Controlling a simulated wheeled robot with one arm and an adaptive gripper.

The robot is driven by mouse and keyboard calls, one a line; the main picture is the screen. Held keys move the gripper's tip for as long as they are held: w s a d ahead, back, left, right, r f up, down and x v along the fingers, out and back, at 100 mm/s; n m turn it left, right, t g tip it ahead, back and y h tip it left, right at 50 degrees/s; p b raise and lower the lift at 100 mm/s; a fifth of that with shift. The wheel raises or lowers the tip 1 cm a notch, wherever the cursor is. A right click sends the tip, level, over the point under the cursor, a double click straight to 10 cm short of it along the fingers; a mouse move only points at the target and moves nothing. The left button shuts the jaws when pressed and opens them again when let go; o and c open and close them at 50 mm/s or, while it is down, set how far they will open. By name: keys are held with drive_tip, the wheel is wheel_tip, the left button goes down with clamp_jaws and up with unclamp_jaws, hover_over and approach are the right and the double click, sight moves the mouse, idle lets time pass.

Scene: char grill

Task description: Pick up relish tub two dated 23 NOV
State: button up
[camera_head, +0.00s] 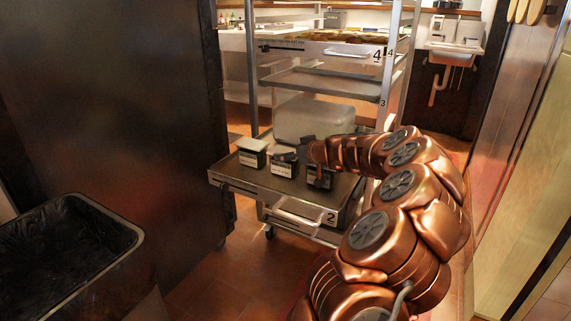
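Three small dark tubs with white labels stand in a row on the pulled-out lower tray (240,181) of a metal rack: a left tub (252,155) with a pale lid, a middle tub (283,166), and a right tub (319,179). The label dates are too small to read, so I cannot tell which is dated 23 NOV. My gripper (300,151) is at the end of my copper arm, over the tray by the middle and right tubs. Its fingers are small and dark, and whether they are open or touch a tub is unclear. The arm's end partly covers the right tub.
A large translucent container (312,118) stands behind the tubs. Upper rack shelves (325,83) overhang the back. A black-lined bin (62,250) is at lower left, and a dark panel (110,110) stands left. A sink (455,50) is at the far right.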

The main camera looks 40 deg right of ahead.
drive_tip(key=c, duration=1.3)
